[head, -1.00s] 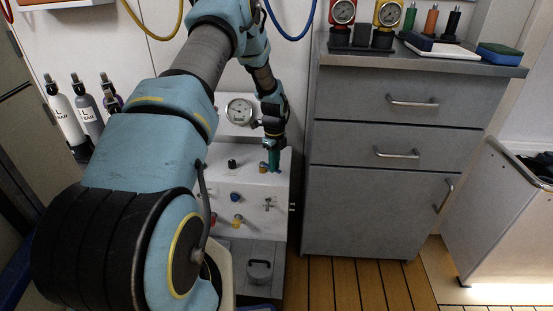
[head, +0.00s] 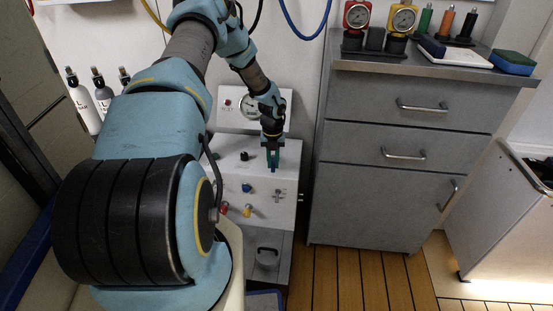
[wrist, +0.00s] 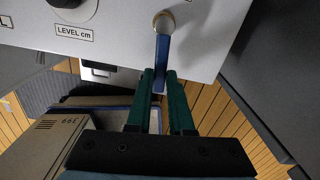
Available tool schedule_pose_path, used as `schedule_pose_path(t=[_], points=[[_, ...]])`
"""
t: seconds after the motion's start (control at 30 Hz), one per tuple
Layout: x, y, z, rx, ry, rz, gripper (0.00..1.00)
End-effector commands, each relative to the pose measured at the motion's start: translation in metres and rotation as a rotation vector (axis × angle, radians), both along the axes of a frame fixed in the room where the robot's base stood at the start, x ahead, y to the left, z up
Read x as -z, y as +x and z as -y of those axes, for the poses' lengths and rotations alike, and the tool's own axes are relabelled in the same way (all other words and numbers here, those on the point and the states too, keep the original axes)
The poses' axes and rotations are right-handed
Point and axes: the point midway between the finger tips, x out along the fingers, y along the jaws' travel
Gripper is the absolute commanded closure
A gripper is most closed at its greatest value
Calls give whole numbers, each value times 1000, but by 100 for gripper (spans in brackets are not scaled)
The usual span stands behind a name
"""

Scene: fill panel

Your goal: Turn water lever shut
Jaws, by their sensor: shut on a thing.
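The water lever (wrist: 162,58) is a blue bar on a round brass pivot (wrist: 163,20), seen in the wrist view on the white panel top (wrist: 120,40). The lever points from the pivot straight down the picture, over the panel's edge. My gripper (wrist: 161,76) has its two green fingers on either side of the blue bar and is shut on it. In the head view my gripper (head: 272,155) points down at the right part of the white fill panel (head: 225,170). There the fingers mostly hide the lever, and the brass pivot does not show.
A black knob (head: 244,156) stands left of my gripper. The panel front has a blue knob (head: 248,188), a yellow knob (head: 247,211) and a small metal handle (head: 277,195). A gauge (head: 250,107) is behind. A grey drawer cabinet (head: 400,150) stands close on the right.

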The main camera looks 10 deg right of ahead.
Motion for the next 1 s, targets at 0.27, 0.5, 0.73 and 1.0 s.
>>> schedule_pose_path(t=[0.27,0.5,0.73,1.0], points=[[-1,2,-7,113,0,0,100],[0,2,-9,145,1,1,100],[0,3,-9,147,2,1,100],[0,3,-9,146,1,1,65]])
